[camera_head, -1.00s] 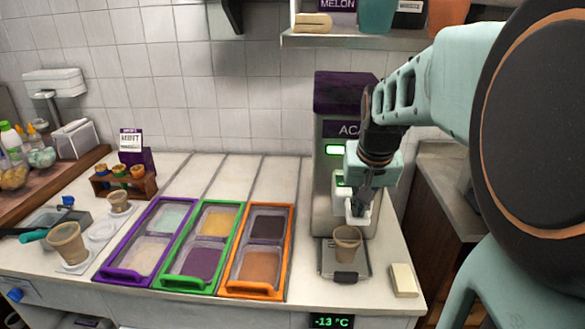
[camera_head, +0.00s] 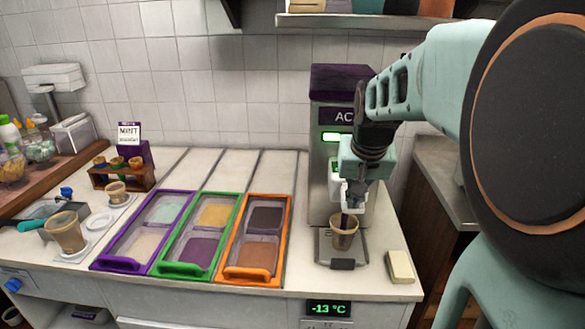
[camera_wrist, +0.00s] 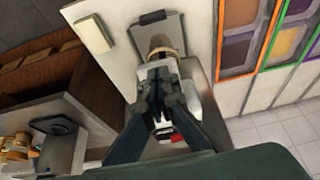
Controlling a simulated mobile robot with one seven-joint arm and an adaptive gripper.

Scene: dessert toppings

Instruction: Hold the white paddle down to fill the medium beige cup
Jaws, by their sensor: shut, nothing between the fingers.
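The medium beige cup (camera_head: 342,236) stands upright on the drip tray of the açaí machine (camera_head: 325,170). A dark purple streak runs down into the cup from above. The white paddle (camera_head: 361,192) is on the machine's front above the cup, partly hidden by my gripper. My gripper (camera_head: 353,206) is shut and empty, with its fingertips low at the paddle; contact is hard to tell there. In the wrist view my gripper (camera_wrist: 162,100) points at the white paddle (camera_wrist: 157,72), with the cup rim (camera_wrist: 166,52) beyond it.
Topping bins in purple (camera_head: 125,265), green (camera_head: 178,269) and orange (camera_head: 248,275) frames lie left of the machine. A cream block (camera_head: 400,266) lies right of the tray. Other cups (camera_head: 67,233) stand at the far left. A shelf (camera_head: 350,21) hangs above.

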